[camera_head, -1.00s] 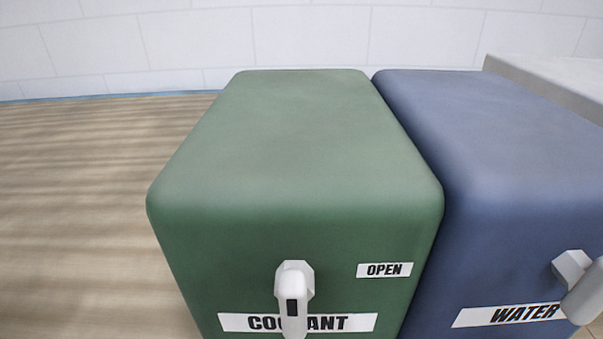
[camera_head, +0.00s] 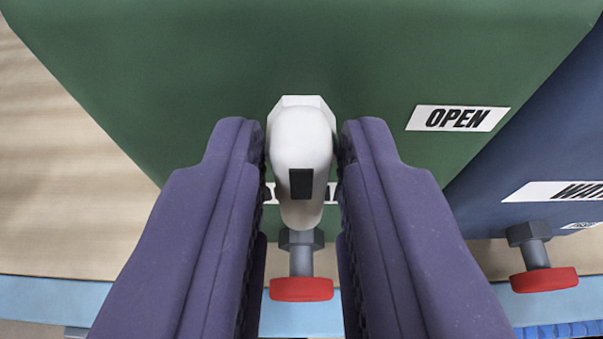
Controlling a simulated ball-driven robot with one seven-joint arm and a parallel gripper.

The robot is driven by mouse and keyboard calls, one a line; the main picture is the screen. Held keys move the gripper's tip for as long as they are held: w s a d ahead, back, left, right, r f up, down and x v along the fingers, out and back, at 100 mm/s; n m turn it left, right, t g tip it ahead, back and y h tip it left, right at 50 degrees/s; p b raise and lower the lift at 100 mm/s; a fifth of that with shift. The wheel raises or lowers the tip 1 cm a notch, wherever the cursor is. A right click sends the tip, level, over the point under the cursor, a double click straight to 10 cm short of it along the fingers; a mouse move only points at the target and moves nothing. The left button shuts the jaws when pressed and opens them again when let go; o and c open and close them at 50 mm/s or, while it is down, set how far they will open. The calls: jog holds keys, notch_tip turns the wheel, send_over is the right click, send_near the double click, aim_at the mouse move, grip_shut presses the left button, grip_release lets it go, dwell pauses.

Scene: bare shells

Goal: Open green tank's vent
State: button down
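The green tank (camera_head: 200,60) fills the upper part of the view. Its vent handle, a white lever (camera_head: 301,150) with a black patch, hangs straight down from a mount on the front face, over the mostly hidden COOLANT label. An OPEN label (camera_head: 458,118) is to the right of the lever. My gripper (camera_head: 302,140) is in front of the tank, with one purple finger on each side of the lever. The fingers are apart, with thin gaps seeming to show beside the lever; I see no clear grip on it.
A red knob (camera_head: 301,289) on a grey stem is below the lever, between my fingers. The blue tank (camera_head: 560,150) stands close on the right, with its WATER label partly in view and another red knob (camera_head: 544,280) below. Wooden floor is open at left.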

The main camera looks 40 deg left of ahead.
jog(key=shift+y, duration=0.3)
jog(key=m, duration=0.1)
jog(key=m+g+y, duration=0.1)
jog(key=m, duration=0.1)
jog(key=shift+w+d+p, duration=0.15)
jog(key=shift+d+p, duration=0.05)
jog(key=shift+p, duration=0.1)
jog(key=m+y, duration=0.2)
jog(key=m, duration=0.1)
jog(key=shift+w+d+f+g+y, duration=0.1)
jog(key=shift+d+f+g+y, duration=0.1)
jog(key=shift+g+y, duration=0.15)
jog(key=m+y, duration=0.1)
jog(key=m, duration=0.2)
jog(key=shift+f+m+y, duration=0.2)
jog(key=shift+m+y, duration=0.15)
jog(key=shift+m, duration=0.05)
jog(key=m+y, duration=0.1)
jog(key=m, duration=0.2)
jog(key=shift+w+f, duration=0.1)
jog(key=shift+f, duration=0.05)
jog(key=shift+m, duration=0.5)
jog(key=c, duration=1.1)
grip_release()
jog(key=shift+d, duration=0.1)
